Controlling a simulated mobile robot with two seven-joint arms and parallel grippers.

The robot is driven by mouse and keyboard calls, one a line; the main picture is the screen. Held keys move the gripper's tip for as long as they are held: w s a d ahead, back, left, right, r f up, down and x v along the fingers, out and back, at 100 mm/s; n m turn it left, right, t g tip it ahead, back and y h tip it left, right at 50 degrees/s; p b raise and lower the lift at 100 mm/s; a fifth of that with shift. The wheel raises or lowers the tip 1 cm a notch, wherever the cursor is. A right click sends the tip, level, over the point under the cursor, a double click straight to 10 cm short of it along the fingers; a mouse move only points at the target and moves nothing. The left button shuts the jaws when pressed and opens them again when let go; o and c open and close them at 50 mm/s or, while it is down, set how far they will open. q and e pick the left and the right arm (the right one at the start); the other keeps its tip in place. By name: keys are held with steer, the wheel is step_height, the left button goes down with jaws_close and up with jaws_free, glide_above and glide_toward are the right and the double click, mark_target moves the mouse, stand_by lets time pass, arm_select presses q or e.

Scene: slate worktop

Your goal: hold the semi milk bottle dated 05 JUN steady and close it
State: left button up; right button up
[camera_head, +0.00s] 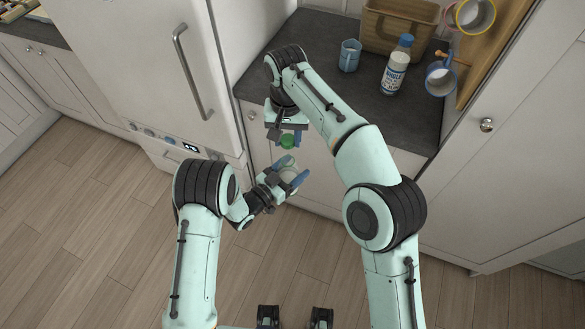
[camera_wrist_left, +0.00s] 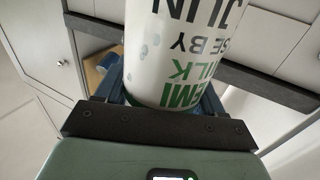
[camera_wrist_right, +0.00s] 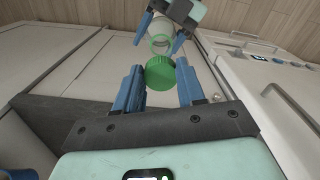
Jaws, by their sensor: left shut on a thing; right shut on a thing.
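My left gripper (camera_head: 287,182) is shut on the semi milk bottle (camera_wrist_left: 185,55) and holds it in the air in front of the worktop. In the left wrist view its white label shows "SEMI MILK", "USE BY" and "JUN"; the day number is out of sight. My right gripper (camera_head: 288,141) is shut on a green cap (camera_wrist_right: 160,74), above the bottle in the head view. The right wrist view shows the bottle's open mouth (camera_wrist_right: 160,43) just beyond the cap, with a small gap seeming to part them.
On the slate worktop (camera_head: 320,28) stand a blue mug (camera_head: 349,56), a milk bottle marked WHOLE (camera_head: 396,68) and a wooden crate (camera_head: 385,42). Mugs (camera_head: 440,80) hang on a wooden board at the right. A white fridge (camera_head: 140,65) is at the left. Open floor lies below.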

stand_by(0.3)
glide_above(288, 158)
steer(key=shift+f, duration=2)
steer(key=shift+f, duration=0.85)
steer(key=shift+f, duration=0.55)
